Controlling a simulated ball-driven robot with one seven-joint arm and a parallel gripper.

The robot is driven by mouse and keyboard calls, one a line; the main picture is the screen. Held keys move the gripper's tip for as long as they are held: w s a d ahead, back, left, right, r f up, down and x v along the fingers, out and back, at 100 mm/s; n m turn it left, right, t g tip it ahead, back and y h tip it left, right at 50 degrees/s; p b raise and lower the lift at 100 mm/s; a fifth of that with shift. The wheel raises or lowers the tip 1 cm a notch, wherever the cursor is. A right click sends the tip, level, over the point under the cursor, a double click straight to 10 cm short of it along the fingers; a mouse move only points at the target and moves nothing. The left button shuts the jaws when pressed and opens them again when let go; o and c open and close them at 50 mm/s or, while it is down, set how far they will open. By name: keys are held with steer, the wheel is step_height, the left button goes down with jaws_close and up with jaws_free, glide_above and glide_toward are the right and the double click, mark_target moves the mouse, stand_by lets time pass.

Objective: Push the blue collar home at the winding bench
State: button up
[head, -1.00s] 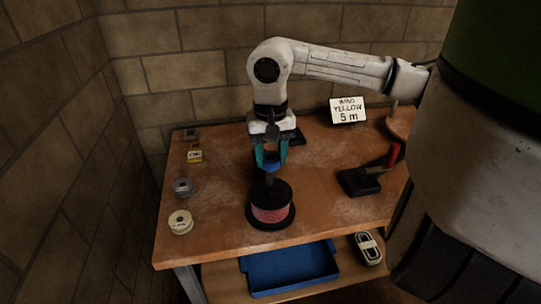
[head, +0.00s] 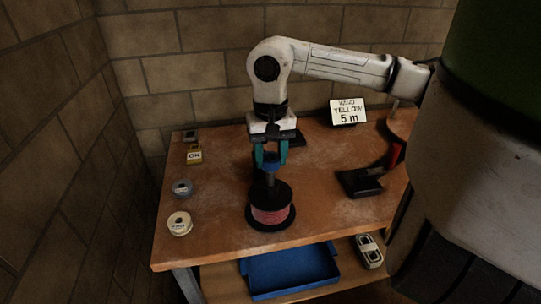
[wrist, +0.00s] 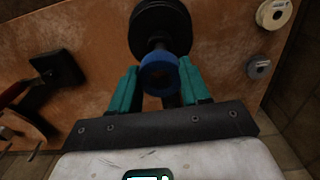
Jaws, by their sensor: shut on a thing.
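The blue collar (head: 271,167) is a small ring held between the teal fingers of my gripper (head: 271,157). It also shows in the wrist view (wrist: 158,75), where my gripper (wrist: 158,88) has a finger on each side of it. Below the collar a dark upright post (head: 269,180) rises from a black spool (head: 270,191) wound with red-pink wire. The collar is at the top of this post, apart from the spool's upper flange. Whether the post passes into the collar's hole I cannot tell.
A dark stand (head: 360,182) and a "WIND YELLOW 5 m" sign (head: 348,111) are at right. A blue tray (head: 290,270) sits below.

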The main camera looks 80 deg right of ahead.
mark_target(271, 174)
steer(key=shift+f+b, duration=2.85)
steer(key=shift+b, duration=0.4)
steer(key=o, duration=1.1)
step_height(271, 174, up, 11)
steer(key=shift+f, duration=0.1)
stand_by(0.5)
